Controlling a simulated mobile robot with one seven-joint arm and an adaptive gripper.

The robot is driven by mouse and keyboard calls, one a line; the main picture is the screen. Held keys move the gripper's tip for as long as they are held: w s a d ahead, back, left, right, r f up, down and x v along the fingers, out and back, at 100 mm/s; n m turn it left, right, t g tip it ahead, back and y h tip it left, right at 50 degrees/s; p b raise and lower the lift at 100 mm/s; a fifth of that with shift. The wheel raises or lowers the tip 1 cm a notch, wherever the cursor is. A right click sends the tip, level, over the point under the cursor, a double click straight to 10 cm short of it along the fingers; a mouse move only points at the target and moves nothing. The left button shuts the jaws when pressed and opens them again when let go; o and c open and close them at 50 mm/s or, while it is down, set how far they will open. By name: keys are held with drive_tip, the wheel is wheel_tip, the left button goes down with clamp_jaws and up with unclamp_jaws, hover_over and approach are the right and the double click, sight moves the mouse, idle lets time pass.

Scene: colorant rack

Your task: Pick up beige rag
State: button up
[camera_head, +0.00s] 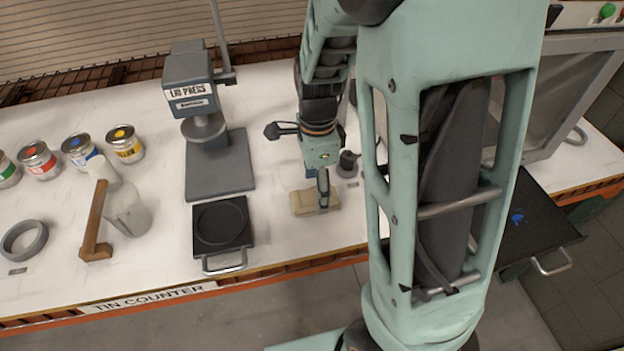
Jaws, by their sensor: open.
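The beige rag (303,203) is a small folded pad lying on the white counter, near its front edge and right of the black tray. My gripper (323,188) is at the rag, with a dark finger pointing down over the rag's right part. The jaws are open. I cannot tell from this view whether the fingers touch the rag or straddle it. The finger hides a small part of the rag.
A grey lid press (220,165) and a black tray with a handle (221,228) stand left of the rag. A small dark object (347,163) is behind it to the right.

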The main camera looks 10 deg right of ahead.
drive_tip(key=shift+w+d+f, duration=0.1)
drive_tip(key=shift+w+f, duration=0.05)
drive_tip(key=shift+f, duration=0.75)
drive_tip(key=shift+w+d+f, duration=0.1)
drive_tip(key=shift+f, duration=0.8)
drive_tip(key=shift+c, duration=0.6)
drive_tip(key=c, duration=1.1)
drive_tip(key=shift+r, duration=0.2)
